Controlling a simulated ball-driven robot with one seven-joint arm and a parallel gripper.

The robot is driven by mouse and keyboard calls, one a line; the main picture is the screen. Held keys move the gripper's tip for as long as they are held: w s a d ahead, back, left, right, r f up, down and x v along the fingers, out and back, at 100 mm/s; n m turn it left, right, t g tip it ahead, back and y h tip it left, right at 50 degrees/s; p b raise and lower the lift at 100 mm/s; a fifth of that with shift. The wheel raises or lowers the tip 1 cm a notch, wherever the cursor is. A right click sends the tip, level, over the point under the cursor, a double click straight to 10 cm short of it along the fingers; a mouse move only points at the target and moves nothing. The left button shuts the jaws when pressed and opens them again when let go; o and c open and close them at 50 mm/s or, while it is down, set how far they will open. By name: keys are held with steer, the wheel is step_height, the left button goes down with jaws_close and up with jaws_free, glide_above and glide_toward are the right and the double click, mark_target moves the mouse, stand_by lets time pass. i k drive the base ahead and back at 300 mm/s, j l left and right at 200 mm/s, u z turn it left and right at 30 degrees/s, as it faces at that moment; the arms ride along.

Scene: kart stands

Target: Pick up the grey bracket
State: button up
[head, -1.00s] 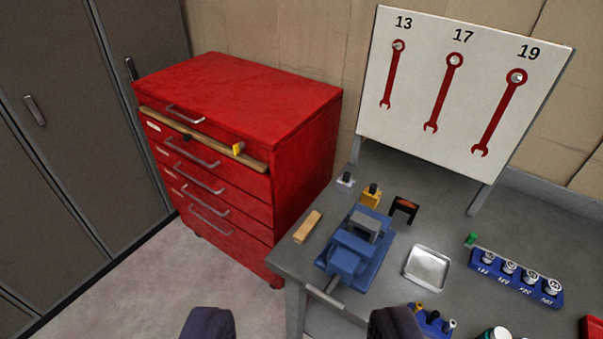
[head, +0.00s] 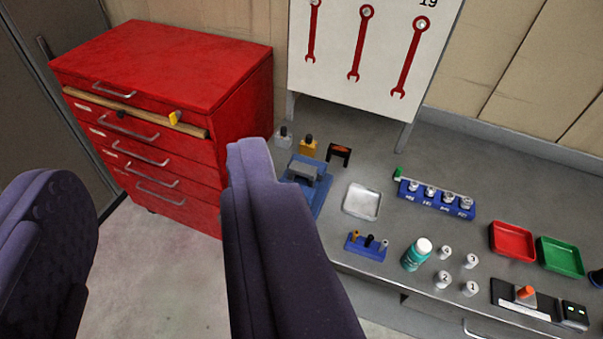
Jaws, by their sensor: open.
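A grey piece (head: 303,171), which looks like the grey bracket, sits in the top of the blue vise (head: 318,203) on the grey workbench. Its exact shape is hard to make out. My gripper (head: 148,165) is open and empty, with two large dark purple fingers in the foreground. The right finger covers the left part of the vise and the bench's left corner. The left finger is in front of the floor and the locker. The bracket shows just right of the right finger's tip, apart from the gap between the fingers.
Left of the bench stands a red drawer cabinet (head: 160,75). Around the vise are a yellow block (head: 308,149), a black stand (head: 339,153) and a metal tray (head: 362,201). A blue socket rack (head: 437,200), a teal bottle (head: 415,255) and red (head: 513,241) and green (head: 560,256) trays are further right.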

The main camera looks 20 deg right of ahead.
mark_target(300, 168)
steer(key=i+l, duration=0.15)
steer(key=i, duration=0.65)
steer(key=i+l, duration=0.1)
steer(key=i, duration=0.75)
steer(key=l+z, duration=0.05)
